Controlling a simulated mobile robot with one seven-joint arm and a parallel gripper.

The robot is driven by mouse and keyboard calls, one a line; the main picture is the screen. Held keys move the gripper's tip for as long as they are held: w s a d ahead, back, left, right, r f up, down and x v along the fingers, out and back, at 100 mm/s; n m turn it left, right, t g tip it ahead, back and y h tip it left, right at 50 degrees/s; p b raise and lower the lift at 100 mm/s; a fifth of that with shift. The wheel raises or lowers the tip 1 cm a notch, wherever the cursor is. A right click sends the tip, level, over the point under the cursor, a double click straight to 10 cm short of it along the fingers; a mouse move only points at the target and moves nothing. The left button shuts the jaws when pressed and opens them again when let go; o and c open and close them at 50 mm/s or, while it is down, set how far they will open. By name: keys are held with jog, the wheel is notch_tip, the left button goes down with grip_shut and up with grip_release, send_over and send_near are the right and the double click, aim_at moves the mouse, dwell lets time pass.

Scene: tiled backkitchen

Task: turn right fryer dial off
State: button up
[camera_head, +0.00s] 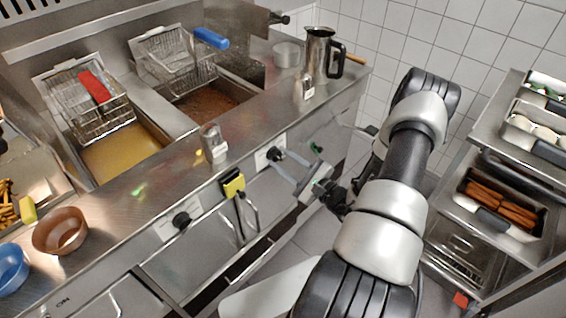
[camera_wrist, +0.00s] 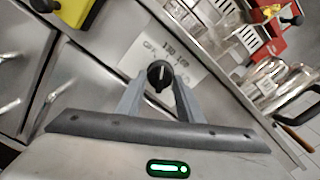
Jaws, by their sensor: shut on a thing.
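The right fryer dial (camera_head: 274,153) is a black knob on a white plate on the steel front panel, below the right fryer basin. In the wrist view the dial (camera_wrist: 159,74) has a pale pointer line that looks nearly upright in the picture. My gripper (camera_wrist: 159,84) reaches it with two grey fingers, one on each side, and is shut on the dial. In the head view my gripper (camera_head: 282,163) comes to the panel from the right, and its fingertips partly cover the dial's edge.
The left fryer dial (camera_head: 181,219) sits further left on the panel. A steel jug (camera_head: 320,52) and shakers stand on the counter. A rack with food trays (camera_head: 500,205) stands right of my arm.

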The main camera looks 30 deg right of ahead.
jog(key=n+b, duration=0.2)
jog(key=n, duration=0.3)
jog(key=shift+d+b, duration=0.1)
jog(key=shift+b, duration=0.25)
jog(key=shift+n, duration=0.3)
jog(key=o, duration=1)
jog(key=v, duration=1.7)
jog(key=shift+s+d+r, duration=0.1)
jog(key=shift+s, duration=0.1)
